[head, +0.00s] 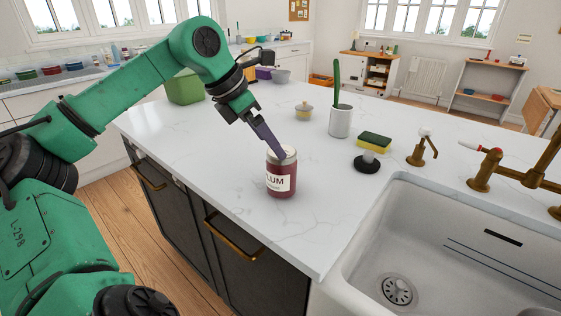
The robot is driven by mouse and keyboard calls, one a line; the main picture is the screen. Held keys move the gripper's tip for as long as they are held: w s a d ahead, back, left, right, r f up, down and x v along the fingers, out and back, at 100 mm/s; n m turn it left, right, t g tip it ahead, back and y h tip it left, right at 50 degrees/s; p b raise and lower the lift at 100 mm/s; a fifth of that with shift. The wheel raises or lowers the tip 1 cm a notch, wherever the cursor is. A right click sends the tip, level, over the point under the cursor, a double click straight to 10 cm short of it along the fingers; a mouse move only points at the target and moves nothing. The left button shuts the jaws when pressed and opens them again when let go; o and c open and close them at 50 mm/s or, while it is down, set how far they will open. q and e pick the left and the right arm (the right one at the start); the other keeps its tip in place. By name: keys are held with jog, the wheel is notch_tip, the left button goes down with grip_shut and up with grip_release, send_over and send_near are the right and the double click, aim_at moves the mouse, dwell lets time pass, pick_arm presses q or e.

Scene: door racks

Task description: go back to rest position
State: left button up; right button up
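My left arm comes in from the left and reaches over the white counter (200,137). My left gripper (278,151) points down and right, with its dark purple fingers at the lid of a plum jar (281,184). The jar is dark red with a white label and a pale lid, and stands upright on the counter. The fingers overlap the lid in the picture; whether they touch or grip it I cannot tell. My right gripper is not in view.
A white cup (341,121) with a green item, a small lidded pot (304,112), a sponge (374,142) and a black-based brush (367,163) stand behind the jar. A white sink (450,270) with brass taps (507,170) is at the right. Counter left of the jar is clear.

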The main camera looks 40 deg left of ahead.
pick_arm(q)
jog(key=shift+s+a+r, duration=0.15)
jog(key=shift+s+r, duration=0.15)
jog(key=shift+r, duration=0.3)
jog(key=shift+r, duration=0.1)
